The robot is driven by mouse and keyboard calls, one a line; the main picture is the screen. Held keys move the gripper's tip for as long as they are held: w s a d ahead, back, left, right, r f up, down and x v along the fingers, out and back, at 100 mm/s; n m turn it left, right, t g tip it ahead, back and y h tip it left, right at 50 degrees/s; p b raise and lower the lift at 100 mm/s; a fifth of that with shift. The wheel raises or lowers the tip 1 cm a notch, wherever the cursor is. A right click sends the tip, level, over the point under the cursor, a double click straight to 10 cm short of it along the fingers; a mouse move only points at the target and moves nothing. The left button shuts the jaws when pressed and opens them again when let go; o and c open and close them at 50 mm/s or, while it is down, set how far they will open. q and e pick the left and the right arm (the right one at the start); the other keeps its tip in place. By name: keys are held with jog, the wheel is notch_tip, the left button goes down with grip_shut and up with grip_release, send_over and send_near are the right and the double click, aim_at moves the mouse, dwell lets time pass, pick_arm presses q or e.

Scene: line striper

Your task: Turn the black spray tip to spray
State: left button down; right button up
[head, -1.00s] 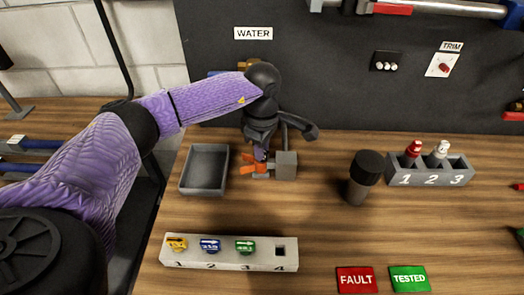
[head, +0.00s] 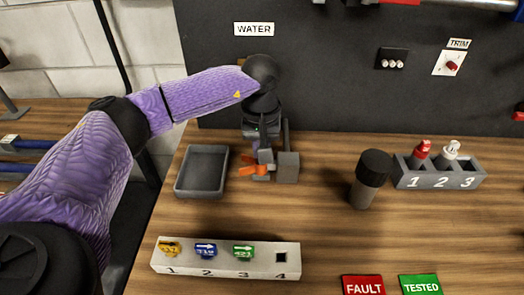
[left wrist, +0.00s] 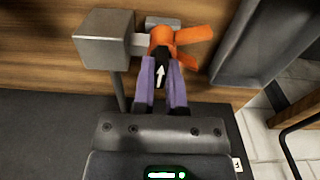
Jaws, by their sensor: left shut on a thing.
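The tip carries a white arrow that points up in that view, toward the orange guard (left wrist: 162,36) and away from my gripper body. The guard's orange wings spread to the right there, beside the grey block (left wrist: 104,40). In the head view my gripper hides the black tip. My right gripper is in neither view.
A grey tray (head: 202,171) stands left of the guard. A white numbered rack (head: 222,265) holds yellow, blue and green tips in front; slot 4 is empty. A dark cylinder (head: 369,180) and a grey rack (head: 438,181) stand right. Wood between is clear.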

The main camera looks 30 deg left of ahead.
pick_arm(q)
jog(key=m, duration=0.1)
jog(key=m+b, duration=0.1)
jog(key=m, duration=0.2)
jog(key=shift+f+m+b, duration=0.3)
jog(key=shift+m, duration=0.1)
jog(key=m, duration=0.3)
jog(key=shift+m+b, duration=0.4)
jog(key=shift+r+m, duration=0.15)
jog(key=shift+m, duration=0.25)
grip_release()
jog(key=shift+r, duration=0.1)
notch_tip(320, 180, up, 7)
jog(key=p, duration=0.5)
jog(key=shift+c, duration=0.3)
